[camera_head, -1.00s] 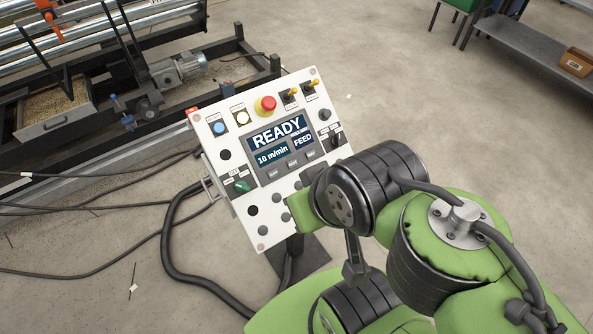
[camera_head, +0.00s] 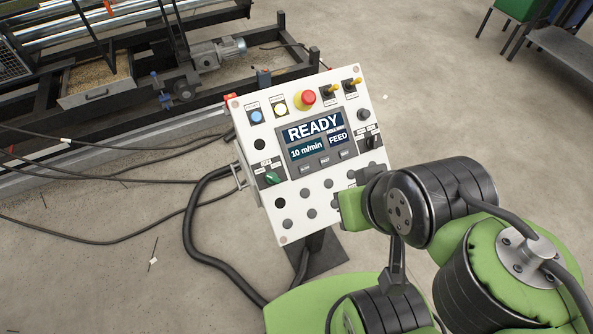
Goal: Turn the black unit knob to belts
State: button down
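A white control panel (camera_head: 262,180) stands tilted on a post, its screen (camera_head: 312,140) reading READY, 10 m/min and FEED. A black knob (camera_head: 372,142) sits at the panel's right edge, beside small labels. The labels are too small to read and the knob's setting cannot be told. A green knob (camera_head: 272,178) is at the panel's left side. My green and black arm covers the panel's lower right corner, below the black knob.
A red emergency button (camera_head: 306,99) and two yellow-tipped switches line the panel's top. A roller machine (camera_head: 190,60) with a motor stands at the back left. Thick black cables (camera_head: 197,240) lie on the floor left of the panel. A grey shelf (camera_head: 565,60) is at the upper right.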

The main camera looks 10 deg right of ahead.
aim_at(372, 142)
jog(key=l+u, duration=0.9)
jog(key=k+j, duration=0.05)
